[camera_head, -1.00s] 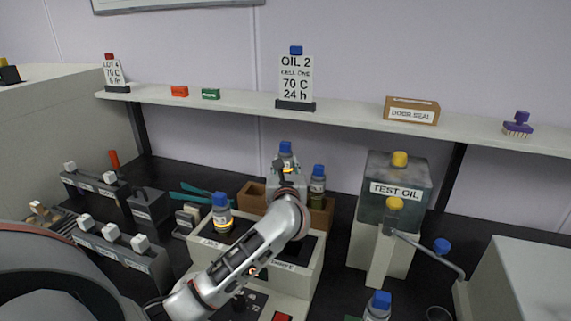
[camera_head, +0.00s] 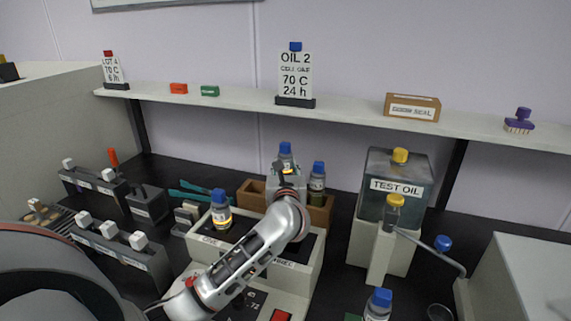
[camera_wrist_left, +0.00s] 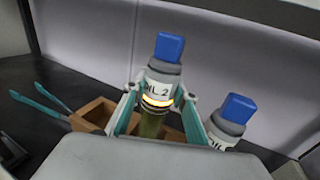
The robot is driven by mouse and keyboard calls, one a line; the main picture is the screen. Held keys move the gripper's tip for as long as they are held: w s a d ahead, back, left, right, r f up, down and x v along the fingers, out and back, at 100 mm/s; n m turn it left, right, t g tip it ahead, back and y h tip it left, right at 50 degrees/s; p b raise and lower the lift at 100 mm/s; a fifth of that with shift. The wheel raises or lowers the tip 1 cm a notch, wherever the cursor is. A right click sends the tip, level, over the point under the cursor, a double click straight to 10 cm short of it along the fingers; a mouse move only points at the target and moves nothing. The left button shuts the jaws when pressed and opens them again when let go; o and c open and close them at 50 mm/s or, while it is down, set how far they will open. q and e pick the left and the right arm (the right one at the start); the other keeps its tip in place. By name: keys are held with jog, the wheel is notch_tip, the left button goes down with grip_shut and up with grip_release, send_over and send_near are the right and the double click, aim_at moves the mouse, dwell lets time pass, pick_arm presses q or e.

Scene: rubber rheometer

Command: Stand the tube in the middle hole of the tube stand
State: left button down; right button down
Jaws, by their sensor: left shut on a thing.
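The tube (camera_head: 286,160) has a blue cap, a white label and yellow-green oil. In the left wrist view the tube (camera_wrist_left: 162,75) reads "IL 2". My left gripper (camera_wrist_left: 157,108) is shut on it and holds it roughly upright; it also shows in the head view (camera_head: 287,178). The wooden tube stand (camera_head: 252,197) is behind and below the gripper, and its left part shows in the left wrist view (camera_wrist_left: 93,113). The gripper hides the stand's middle and the tube's bottom, so I cannot tell how deep the tube sits. My right gripper is not seen.
Another blue-capped tube (camera_head: 317,183) stands at the stand's right end, close to my gripper. Teal tongs (camera_head: 190,192) lie left. The test oil tank (camera_head: 395,190) stands right.

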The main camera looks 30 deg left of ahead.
pick_arm(q)
jog(key=shift+f, duration=0.45)
jog(key=shift+s+d+f+b, duration=0.15)
jog(key=shift+s+f+b, duration=0.1)
jog(key=shift+f+b, duration=0.5)
jog(key=shift+r+p, duration=0.4)
jog(key=shift+p, duration=0.05)
jog(key=shift+w+r, duration=0.1)
jog(key=shift+w, duration=0.05)
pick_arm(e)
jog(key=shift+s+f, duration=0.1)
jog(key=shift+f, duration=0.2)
pick_arm(q)
jog(key=shift+w+r, duration=0.15)
jog(key=shift+r, duration=0.2)
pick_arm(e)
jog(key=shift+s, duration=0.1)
pick_arm(q)
jog(key=shift+f, duration=0.15)
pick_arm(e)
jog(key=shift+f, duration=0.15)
